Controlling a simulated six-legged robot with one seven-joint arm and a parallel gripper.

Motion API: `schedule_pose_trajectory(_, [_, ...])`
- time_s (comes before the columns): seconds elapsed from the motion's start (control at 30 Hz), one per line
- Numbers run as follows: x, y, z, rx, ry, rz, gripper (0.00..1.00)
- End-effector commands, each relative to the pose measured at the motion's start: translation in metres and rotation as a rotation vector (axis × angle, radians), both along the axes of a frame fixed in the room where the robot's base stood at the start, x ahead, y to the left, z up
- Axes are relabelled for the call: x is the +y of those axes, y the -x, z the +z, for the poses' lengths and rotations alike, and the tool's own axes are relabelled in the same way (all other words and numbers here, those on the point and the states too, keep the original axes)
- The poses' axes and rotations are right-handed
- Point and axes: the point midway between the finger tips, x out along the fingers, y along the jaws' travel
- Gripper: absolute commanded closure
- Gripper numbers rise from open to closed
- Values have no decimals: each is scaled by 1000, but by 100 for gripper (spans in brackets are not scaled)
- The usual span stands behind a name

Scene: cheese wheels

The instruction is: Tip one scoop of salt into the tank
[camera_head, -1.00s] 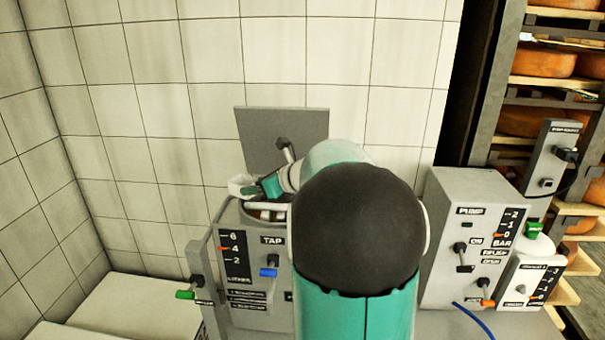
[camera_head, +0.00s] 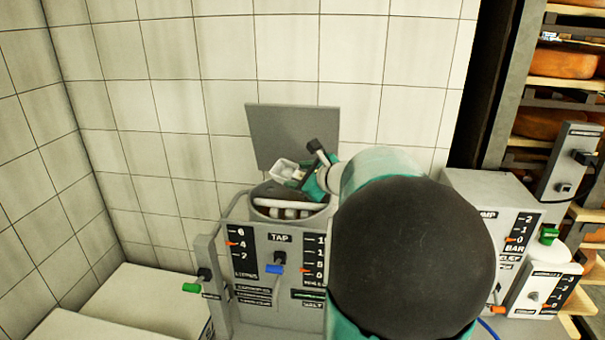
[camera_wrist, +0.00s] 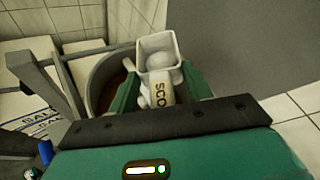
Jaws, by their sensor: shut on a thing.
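My gripper (camera_head: 318,178) is shut on the handle of a white scoop (camera_head: 284,169). In the wrist view the scoop (camera_wrist: 158,47) points away from my gripper (camera_wrist: 160,95), its handle lettered "SCO", and a rounded white heap of salt (camera_wrist: 163,61) shows in its square bowl. The bowl's open side faces the wrist camera. The scoop is above the back of the open round mouth of the grey tank (camera_head: 262,204). White bars cross the mouth over dark content. The tank's mouth also shows in the wrist view (camera_wrist: 97,75), left of the scoop.
The tank's grey lid (camera_head: 293,130) stands raised behind the scoop. Salt sacks (camera_wrist: 38,118) lie at the left of the wrist view. A grey pump unit (camera_head: 490,200) stands at the right, before a shelf of cheese wheels (camera_head: 560,63). A tiled wall is behind.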

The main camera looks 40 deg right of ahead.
Motion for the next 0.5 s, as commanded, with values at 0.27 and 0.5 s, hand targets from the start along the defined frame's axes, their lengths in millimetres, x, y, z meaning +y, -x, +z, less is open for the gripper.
schedule_pose_trajectory(0.27, [5, 2, -5, -31, 218, -1, 73])
schedule_pose_trajectory(0.5, [9, 3, -10, -54, 395, 0, 73])
